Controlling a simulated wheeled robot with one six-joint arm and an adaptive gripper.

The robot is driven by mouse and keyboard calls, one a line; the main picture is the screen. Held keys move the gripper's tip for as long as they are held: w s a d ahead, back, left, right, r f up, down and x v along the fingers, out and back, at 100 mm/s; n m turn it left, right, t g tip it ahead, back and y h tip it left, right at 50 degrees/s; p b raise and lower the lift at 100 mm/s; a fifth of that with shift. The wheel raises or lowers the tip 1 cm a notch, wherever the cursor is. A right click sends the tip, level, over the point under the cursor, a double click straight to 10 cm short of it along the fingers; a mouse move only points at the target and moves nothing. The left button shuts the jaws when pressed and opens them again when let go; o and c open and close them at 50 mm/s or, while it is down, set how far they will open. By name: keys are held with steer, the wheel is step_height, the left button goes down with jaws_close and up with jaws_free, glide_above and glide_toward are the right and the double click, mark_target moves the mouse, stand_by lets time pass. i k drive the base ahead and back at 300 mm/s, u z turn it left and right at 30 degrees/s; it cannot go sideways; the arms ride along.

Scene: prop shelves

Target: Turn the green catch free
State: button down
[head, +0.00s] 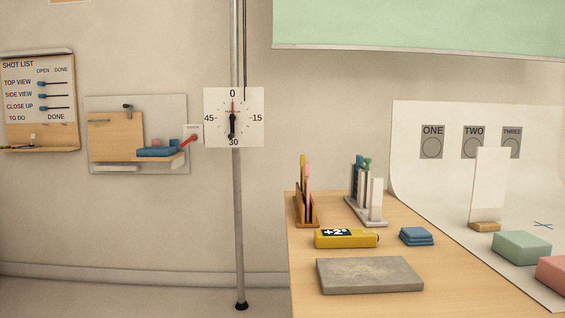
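The only small green part I see is a knob-like piece (367,163) at the top of the light grey rack (376,218), towards the back of the wooden table. It is too small to tell whether it is the catch or how it is turned. Dark blue and white upright pieces stand around it in the rack. My gripper is not in view.
On the table (307,290) are a brown rack (308,223), a yellow device (346,239), blue pads (416,236) and a grey slab (369,275). A pole (238,220) with a dial (250,136) stands left of it. A wall panel (176,105) has a red lever (188,140).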

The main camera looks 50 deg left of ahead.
mark_target(367, 161)
steer(key=u, duration=0.9)
